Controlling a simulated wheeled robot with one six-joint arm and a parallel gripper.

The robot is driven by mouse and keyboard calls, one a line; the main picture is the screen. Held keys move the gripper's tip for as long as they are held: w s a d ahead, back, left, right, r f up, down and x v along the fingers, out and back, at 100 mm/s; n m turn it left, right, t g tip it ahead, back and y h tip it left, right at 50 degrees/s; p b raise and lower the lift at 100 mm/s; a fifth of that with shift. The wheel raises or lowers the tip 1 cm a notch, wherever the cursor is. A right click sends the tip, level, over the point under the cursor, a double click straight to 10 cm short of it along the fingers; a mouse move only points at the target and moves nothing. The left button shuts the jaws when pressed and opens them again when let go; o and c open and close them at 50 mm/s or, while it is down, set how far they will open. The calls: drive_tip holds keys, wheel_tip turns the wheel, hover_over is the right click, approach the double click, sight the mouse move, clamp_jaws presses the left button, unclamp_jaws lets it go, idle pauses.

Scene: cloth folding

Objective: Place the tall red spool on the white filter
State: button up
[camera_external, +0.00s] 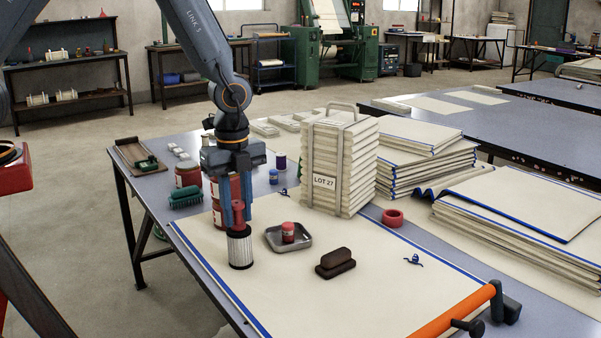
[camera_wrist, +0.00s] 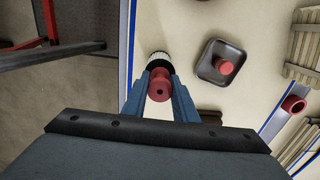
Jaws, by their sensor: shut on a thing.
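My gripper (camera_external: 238,214) is shut on the tall red spool (camera_external: 238,208), which stands upright between the two blue fingers. In the wrist view the spool (camera_wrist: 159,87) shows its round end with a small dark hole, between the fingertips (camera_wrist: 159,92). The white filter (camera_external: 240,249), a ribbed white cylinder with dark ends, stands on the cream cloth directly below the spool in the external view. In the wrist view the filter (camera_wrist: 158,56) is partly hidden behind the spool. I cannot tell whether the spool touches the filter's top.
A grey metal tray (camera_external: 273,239) with a small red spool (camera_external: 288,231) lies just right of the filter. A dark brown brush (camera_external: 336,263), a strapped cloth stack (camera_external: 338,165) and a red ring (camera_external: 393,218) are farther right.

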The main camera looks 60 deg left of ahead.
sight(236, 203)
drive_tip(key=shift+f, duration=0.15)
drive_tip(key=o, duration=1)
wheel_tip(236, 203, up, 12)
drive_tip(key=b, duration=0.2)
drive_tip(key=s+a+f+n, duration=0.1)
drive_tip(key=s+a+n, duration=0.2)
drive_tip(key=n, duration=0.3)
drive_tip(key=s+a+f+n, duration=0.1)
drive_tip(key=s+a+n, duration=0.3)
drive_tip(key=s+n, duration=0.1)
drive_tip(key=s+a+f+n, duration=0.1)
drive_tip(key=s+a+n, duration=0.3)
drive_tip(key=n, duration=0.3)
drive_tip(key=shift+s+f+t, duration=0.15)
drive_tip(key=shift+s+t, duration=0.25)
drive_tip(key=shift+s, duration=0.15)
